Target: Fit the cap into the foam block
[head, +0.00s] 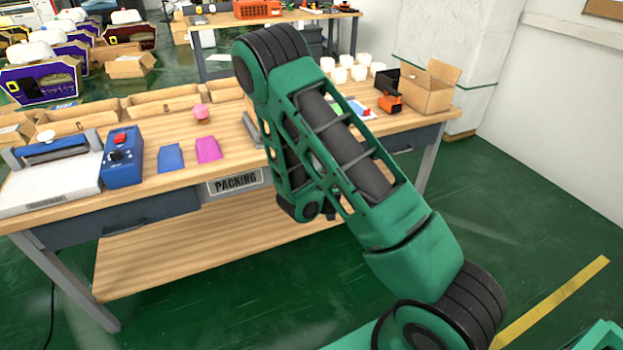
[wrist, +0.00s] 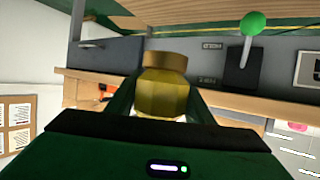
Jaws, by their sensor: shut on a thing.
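My gripper (wrist: 162,98) shows in the wrist view, its dark green fingers on both sides of a yellow, faceted piece with a brownish-gold band (wrist: 165,61) at its far end. The fingers are shut on this piece; I cannot tell whether it is the cap alone or a cap with a bottle. In the head view my gripper is hidden behind my green arm. I cannot make out a foam block for certain in either view.
The packing bench (head: 140,195) holds a blue box with a red button (head: 122,157), blue and pink pouches (head: 207,149), a small pink object (head: 202,113) and, to the right, an open carton (head: 428,85). The wrist view shows a green-knobbed lever (wrist: 252,25).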

